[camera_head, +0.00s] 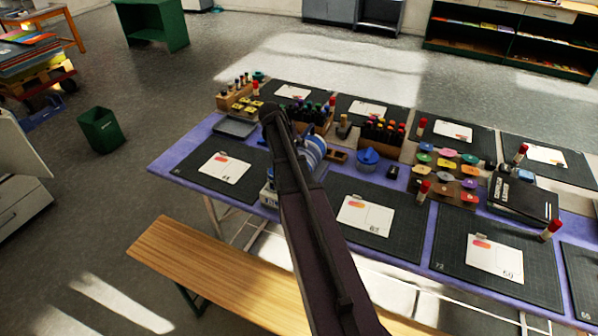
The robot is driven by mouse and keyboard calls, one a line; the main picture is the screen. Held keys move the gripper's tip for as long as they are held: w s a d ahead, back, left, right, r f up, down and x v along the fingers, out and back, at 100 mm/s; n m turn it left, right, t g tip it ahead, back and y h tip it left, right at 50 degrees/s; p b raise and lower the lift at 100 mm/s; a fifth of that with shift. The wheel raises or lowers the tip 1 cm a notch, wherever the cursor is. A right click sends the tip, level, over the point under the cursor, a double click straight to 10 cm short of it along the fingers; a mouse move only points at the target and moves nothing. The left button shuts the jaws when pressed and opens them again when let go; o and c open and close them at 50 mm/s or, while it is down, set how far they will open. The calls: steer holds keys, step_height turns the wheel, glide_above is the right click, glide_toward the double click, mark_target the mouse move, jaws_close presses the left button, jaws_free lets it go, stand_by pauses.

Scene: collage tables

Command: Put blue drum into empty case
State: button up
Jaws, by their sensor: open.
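A round blue container with a knob-like top (368,159) stands on the table right of my arm; it is the thing that best fits the blue drum. A small low wooden case (338,156) lies just left of it, with dark openings; I cannot make out its inside well. My dark arm reaches up across the middle of the table. My gripper (273,112) is at its far end, left of and beyond both things, apart from them. It is open, with nothing visible in it, though its fingers are hard to make out.
The purple table (160,168) carries dark cutting mats with white cards. Blue-and-white rolls (312,152) stand beside my arm. Marker holders (382,132), colored pots (446,164) and glue sticks (422,190) crowd the middle. A wooden bench (215,265) stands in front.

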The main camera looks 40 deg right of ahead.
jaws_close()
steer(key=shift+r, duration=0.25)
stand_by(0.3)
steer(key=shift+r+p, duration=1.6)
steer(key=shift+p, duration=0.25)
steer(key=shift+s+a, duration=0.25)
steer(key=shift+a, duration=0.1)
steer(key=s+a+r+p, duration=0.1)
steer(key=s+a, duration=0.6)
steer(key=a, duration=0.6)
steer(key=shift+s+r, duration=0.2)
